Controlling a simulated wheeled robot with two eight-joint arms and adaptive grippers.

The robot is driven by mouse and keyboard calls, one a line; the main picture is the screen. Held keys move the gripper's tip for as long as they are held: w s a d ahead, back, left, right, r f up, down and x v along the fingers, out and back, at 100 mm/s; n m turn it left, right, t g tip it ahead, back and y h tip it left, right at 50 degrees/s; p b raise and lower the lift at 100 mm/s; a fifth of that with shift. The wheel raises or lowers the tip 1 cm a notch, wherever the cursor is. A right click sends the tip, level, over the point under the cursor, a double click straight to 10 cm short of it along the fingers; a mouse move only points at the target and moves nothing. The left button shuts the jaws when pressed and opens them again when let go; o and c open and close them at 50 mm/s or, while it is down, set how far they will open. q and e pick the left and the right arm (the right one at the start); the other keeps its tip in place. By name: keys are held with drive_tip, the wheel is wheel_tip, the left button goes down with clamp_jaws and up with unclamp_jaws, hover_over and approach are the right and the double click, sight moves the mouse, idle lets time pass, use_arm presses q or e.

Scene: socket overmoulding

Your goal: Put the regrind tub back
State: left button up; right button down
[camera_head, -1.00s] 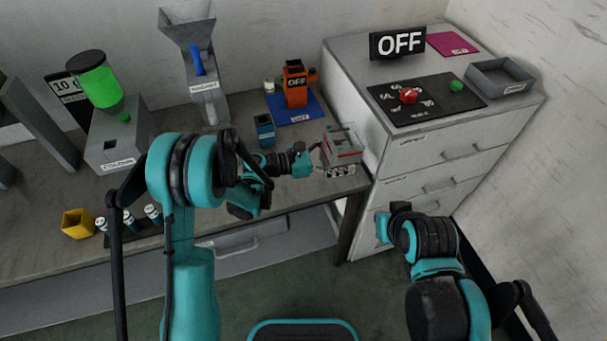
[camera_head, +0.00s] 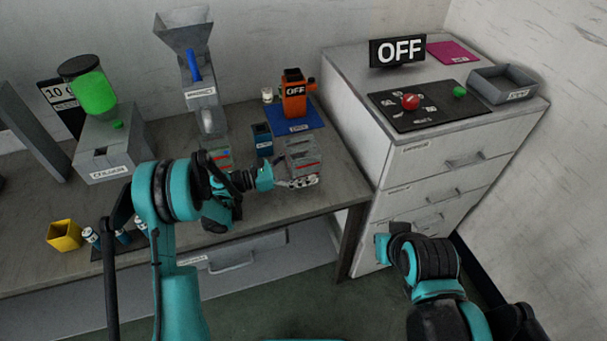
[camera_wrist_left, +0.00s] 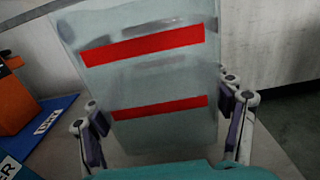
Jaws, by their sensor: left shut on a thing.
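My left gripper (camera_head: 296,181) is shut on a grey block-like thing with red stripes (camera_head: 302,155). It is held over the right part of the bench, in front of the blue mat. In the left wrist view the striped thing (camera_wrist_left: 150,80) fills the middle, with finger links on both sides of it. I cannot read a label on it or tell whether it is the regrind tub. My right gripper (camera_head: 388,240) is in front of the drawer cabinet; its fingers cannot be made out.
A blue container (camera_head: 262,138) stands close left of the held thing. An orange device (camera_head: 294,100) sits on the blue mat (camera_head: 310,122). A second striped block (camera_head: 219,157) is partly behind my left arm. The drawer cabinet (camera_head: 358,130) bounds the right; a grey tray (camera_head: 504,86) is on top.

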use_arm(q)
wheel_tip(320, 180, down, 3)
drive_tip(key=shift+r+b, duration=0.1)
drive_tip(key=shift+b, duration=0.4)
drive_tip(key=shift+r, duration=0.1)
drive_tip(key=o, duration=1.2)
drive_tip(key=shift+c, duration=0.2)
